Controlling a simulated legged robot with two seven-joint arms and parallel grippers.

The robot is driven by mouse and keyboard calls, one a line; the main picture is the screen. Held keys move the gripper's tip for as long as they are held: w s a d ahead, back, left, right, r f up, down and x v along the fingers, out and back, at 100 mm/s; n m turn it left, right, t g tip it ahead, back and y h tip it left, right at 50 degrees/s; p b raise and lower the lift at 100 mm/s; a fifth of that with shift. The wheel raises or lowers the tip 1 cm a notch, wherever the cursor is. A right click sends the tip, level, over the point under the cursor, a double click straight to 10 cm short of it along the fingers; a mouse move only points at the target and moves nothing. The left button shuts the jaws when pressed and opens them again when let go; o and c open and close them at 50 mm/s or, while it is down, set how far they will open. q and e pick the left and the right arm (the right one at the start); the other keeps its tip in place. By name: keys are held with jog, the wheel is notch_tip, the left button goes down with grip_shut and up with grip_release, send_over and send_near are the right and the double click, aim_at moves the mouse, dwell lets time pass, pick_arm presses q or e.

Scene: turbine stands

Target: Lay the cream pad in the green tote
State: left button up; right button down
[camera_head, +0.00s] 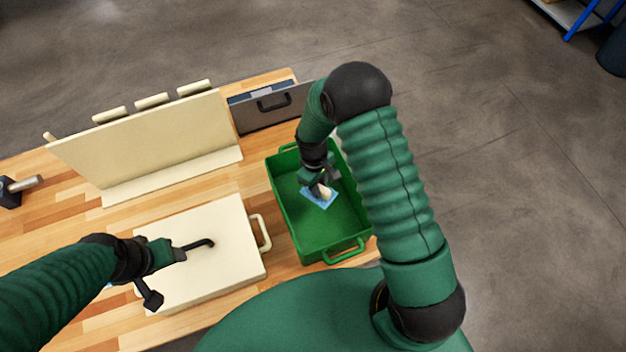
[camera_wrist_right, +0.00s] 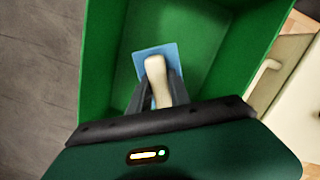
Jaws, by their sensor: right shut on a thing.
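The green tote (camera_head: 301,233) stands on the bench right of the middle, its open top facing up. My right gripper (camera_head: 322,187) reaches down inside it, shut on a small cream piece, which I take as the cream pad (camera_wrist_right: 157,78). A flat light-blue square (camera_head: 318,198) shows directly beneath the cream piece, over the tote's floor. I cannot tell whether the square is joined to the piece or touches the floor. My left gripper (camera_head: 182,272) is open and empty above a cream case, its two fingers wide apart.
The closed cream case (camera_head: 215,228) with a side handle lies left of the tote. A cream upright panel (camera_head: 150,145) stands behind it. A grey case (camera_head: 270,108) with a black handle stands behind the tote. A dark tool (camera_head: 12,190) sits at the far left.

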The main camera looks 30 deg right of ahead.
jog(key=shift+f, duration=0.6)
jog(key=shift+s+a+f, duration=0.15)
jog(key=shift+s+f, duration=0.1)
jog(key=shift+s, duration=0.05)
jog(key=shift+a+f+b, duration=0.1)
jog(key=shift+f+b, duration=0.05)
jog(key=shift+b, duration=0.25)
jog(key=shift+a+f, duration=0.1)
jog(key=shift+f, duration=0.25)
jog(key=f+b, duration=0.2)
jog(key=f, duration=0.1)
jog(key=f+b, duration=0.3)
jog(key=shift+w+f, duration=0.2)
jog(key=shift+f, duration=0.1)
jog(key=shift+d+f+b, duration=0.25)
jog(key=shift+f+b, duration=0.2)
pick_arm(q)
jog(key=s+x, duration=0.1)
jog(key=x, duration=0.5)
jog(key=shift+s+a+f, duration=0.15)
jog(key=shift+s+f, duration=0.2)
jog(key=shift+s, duration=0.15)
pick_arm(e)
jog(key=shift+a, duration=0.1)
pick_arm(q)
jog(key=shift+a, duration=0.15)
pick_arm(e)
jog(key=shift+a, duration=0.1)
